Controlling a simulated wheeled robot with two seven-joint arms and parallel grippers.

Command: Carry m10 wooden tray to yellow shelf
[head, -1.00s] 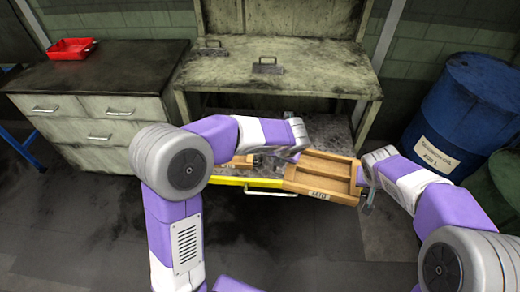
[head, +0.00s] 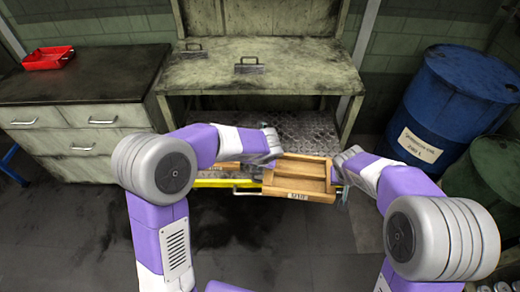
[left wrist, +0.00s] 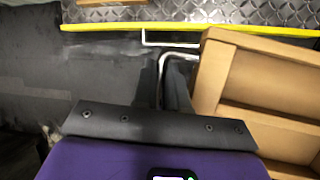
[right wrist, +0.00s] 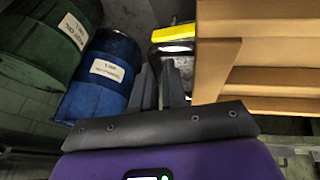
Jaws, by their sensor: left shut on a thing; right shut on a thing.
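The wooden tray (head: 302,196) with an M10 label hangs level between my two grippers, in front of the yellow-edged shelf. Its open compartments look empty. My left gripper (head: 266,168) is shut on the tray's left metal handle; in the left wrist view the handle (left wrist: 178,57) passes between the fingers. My right gripper (head: 342,188) is shut on the right side, with its handle mostly hidden by the fingers (right wrist: 162,85) in the right wrist view. The yellow shelf (head: 225,183) has a tread-plate surface, low under the workbench. The tray covers part of its front edge.
Another wooden tray (head: 228,165) sits on the shelf, partly hidden by my left arm. The workbench (head: 225,75) stands above the shelf. A drawer cabinet (head: 85,95) with a red tray (head: 48,58) is at left. Blue (head: 455,105) and green (head: 490,170) drums stand at right.

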